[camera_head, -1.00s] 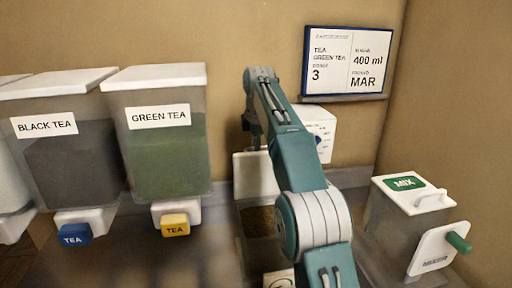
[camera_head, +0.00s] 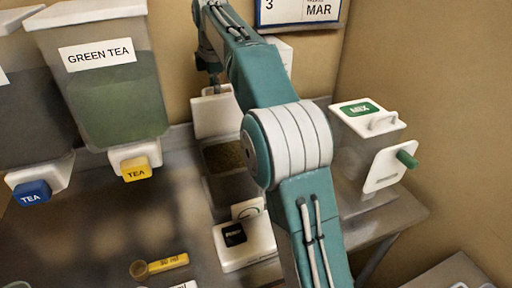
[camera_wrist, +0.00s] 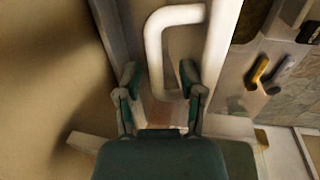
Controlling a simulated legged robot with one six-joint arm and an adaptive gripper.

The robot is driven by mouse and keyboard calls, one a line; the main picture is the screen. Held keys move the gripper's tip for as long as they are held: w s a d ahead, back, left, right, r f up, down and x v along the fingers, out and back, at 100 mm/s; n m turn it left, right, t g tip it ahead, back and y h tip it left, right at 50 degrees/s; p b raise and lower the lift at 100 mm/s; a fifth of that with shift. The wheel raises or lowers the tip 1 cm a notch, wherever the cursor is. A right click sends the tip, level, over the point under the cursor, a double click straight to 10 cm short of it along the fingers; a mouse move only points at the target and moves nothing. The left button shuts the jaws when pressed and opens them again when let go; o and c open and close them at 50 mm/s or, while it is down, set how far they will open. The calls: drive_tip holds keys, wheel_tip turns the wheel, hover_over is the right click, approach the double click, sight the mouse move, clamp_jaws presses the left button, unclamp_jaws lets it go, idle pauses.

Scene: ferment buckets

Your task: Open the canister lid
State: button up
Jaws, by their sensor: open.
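A clear canister (camera_head: 222,158) with brown grainy contents stands against the back wall, partly hidden by my arm. Its white lid (camera_head: 214,114) stands upright at the canister's back edge, so the top looks open. In the wrist view the lid (camera_wrist: 222,50) shows nearly edge-on, with a white loop handle (camera_wrist: 153,45) on its face. My gripper (camera_wrist: 162,82) is open, and the handle's lower end lies between its fingers; I cannot tell whether they touch it. In the head view my gripper (camera_head: 213,82) is small, just above the lid.
A green tea dispenser (camera_head: 112,95) stands left, and a MIX container (camera_head: 368,130) right. A white scale-like device (camera_head: 245,242) and a yellow-handled scoop (camera_head: 165,264) lie in front. The counter (camera_head: 110,220) at front left is mostly clear.

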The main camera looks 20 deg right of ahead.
sight(224, 110)
drive_tip(key=s, duration=0.2)
drive_tip(key=s+f, duration=0.1)
drive_tip(key=s, duration=0.2)
drive_tip(key=s+f, duration=0.1)
drive_tip(key=s, duration=0.2)
drive_tip(key=shift+s+f, duration=0.15)
drive_tip(key=shift+f, duration=0.1)
drive_tip(key=s+f, duration=0.6)
drive_tip(key=f, duration=0.1)
wheel_tip(224, 110, up, 10)
drive_tip(key=s+r, duration=0.1)
drive_tip(key=s, duration=0.1)
drive_tip(key=s+d+f+m+t, duration=0.1)
drive_tip(key=s+d+f+m, duration=0.1)
drive_tip(key=s+m, duration=0.6)
drive_tip(key=shift+s+f+t, duration=0.3)
drive_tip(key=shift+s+f, duration=0.2)
drive_tip(key=shift+s, duration=0.9)
